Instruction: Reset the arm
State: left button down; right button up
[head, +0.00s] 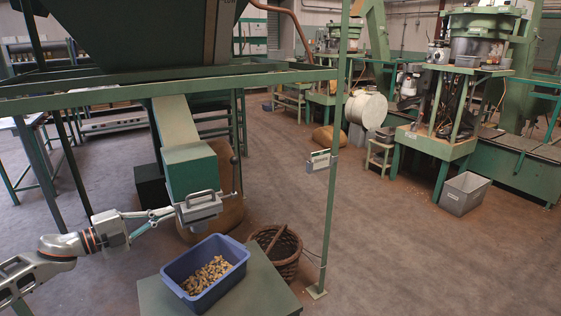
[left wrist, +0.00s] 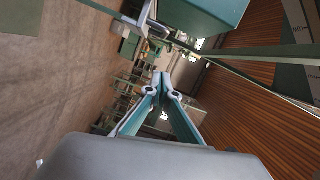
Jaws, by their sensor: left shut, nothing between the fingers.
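My left gripper (head: 171,211) reaches in from the left. Its teal fingers are shut and empty, with the tips close to the metal slide with a handle (head: 199,208) below the green hopper outlet box (head: 190,172). I cannot tell whether they touch it. In the left wrist view the closed fingers (left wrist: 161,78) meet in the middle, with nothing seen between them. A blue tub (head: 226,287) holding a heap of brown nuts (head: 211,276) sits on a green-topped stand (head: 268,290), below and right of the gripper. My right gripper is not in view.
A green post (head: 333,190) with a small metal box (head: 318,161) stands right of the outlet. A wicker basket (head: 287,264) is on the floor behind the stand. A grey bin (head: 465,193) and machines stand at the right. The floor in the middle right is clear.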

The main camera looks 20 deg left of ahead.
pick_arm(q)
jog(key=s+d+f+n+g+y, duration=0.1)
jog(key=s+d+f+n+y, duration=0.1)
jog(key=s+d+f+n, duration=0.6)
jog(key=s+d+f+n+g+y, duration=0.15)
jog(key=d+f, duration=0.25)
jog(key=f, duration=0.8)
jog(key=s+d+f+n+y, duration=0.2)
jog(key=s+d+f+n, duration=0.3)
jog(key=f, duration=0.5)
jog(key=s+d+f+n+g, duration=0.1)
jog(key=s+d+f, duration=0.1)
jog(key=s+d, duration=0.2)
jog(key=s+d+f+n+g, duration=0.1)
jog(key=s+d+f, duration=0.2)
jog(key=d, duration=0.8)
jog(key=shift+s, duration=0.45)
jog(key=shift+f+n+g, duration=0.1)
jog(key=shift+n+g, duration=0.15)
